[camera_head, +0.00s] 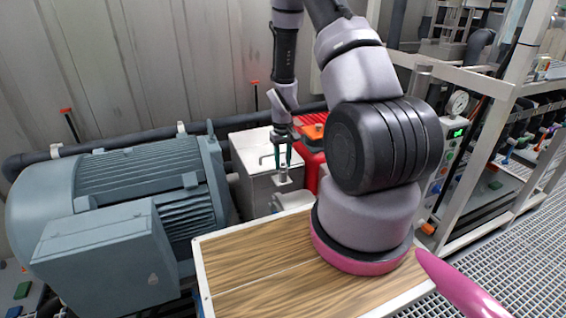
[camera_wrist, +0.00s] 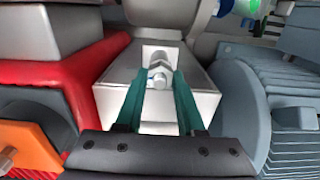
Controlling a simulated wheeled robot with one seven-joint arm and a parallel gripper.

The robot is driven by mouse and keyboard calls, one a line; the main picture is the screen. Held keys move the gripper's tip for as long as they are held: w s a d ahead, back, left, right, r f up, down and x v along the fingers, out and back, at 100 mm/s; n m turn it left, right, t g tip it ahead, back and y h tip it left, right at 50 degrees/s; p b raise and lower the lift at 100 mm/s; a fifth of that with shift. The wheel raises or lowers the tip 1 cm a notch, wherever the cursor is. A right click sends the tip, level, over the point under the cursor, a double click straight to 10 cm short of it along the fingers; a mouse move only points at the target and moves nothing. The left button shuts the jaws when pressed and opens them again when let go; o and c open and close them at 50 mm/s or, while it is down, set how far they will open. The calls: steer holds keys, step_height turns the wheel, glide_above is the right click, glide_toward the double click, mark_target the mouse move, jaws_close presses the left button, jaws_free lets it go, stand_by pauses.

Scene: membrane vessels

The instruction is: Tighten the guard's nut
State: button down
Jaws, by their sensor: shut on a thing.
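The guard (camera_head: 253,160) is a pale grey metal box between the blue-grey motor and a red machine; it also shows in the wrist view (camera_wrist: 200,92). The guard's nut (camera_wrist: 158,75) is a small shiny metal piece in front of a light bracket on the guard. My gripper (camera_wrist: 159,78) has two teal fingers, one on each side of the nut, and is shut on it. In the head view my gripper (camera_head: 283,163) points down at the guard's front. The nut itself is too small to make out there.
The large blue-grey motor (camera_head: 130,205) stands left of the guard. The red machine (camera_head: 309,160) stands close on the right, partly hidden by my arm. A wood-topped surface with a white rim (camera_head: 197,262) lies in front. A rack with a gauge (camera_head: 457,103) stands at the right.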

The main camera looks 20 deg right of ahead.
steer(key=c, duration=0.5)
jaws_free()
step_height(320, 180, up, 11)
steer(key=shift+f, duration=0.1)
stand_by(0.4)
step_height(320, 180, up, 21)
steer(key=m+t, duration=0.2)
steer(key=t, duration=0.1)
glide_above(283, 165)
steer(key=s+a, duration=0.4)
steer(key=s, duration=0.1)
steer(key=s+a+r+t, duration=0.1)
steer(key=s+r, duration=0.3)
steer(key=s, duration=0.1)
steer(key=s+a+r+m+t+y, duration=0.1)
steer(key=s+a+r, duration=0.1)
steer(key=s+r, duration=0.3)
steer(key=s+a+r+m+t+y, duration=0.1)
steer(key=s+r+t, duration=0.1)
steer(key=s+r, duration=0.3)
steer(key=shift+s+a, duration=0.2)
steer(key=shift+s, duration=0.3)
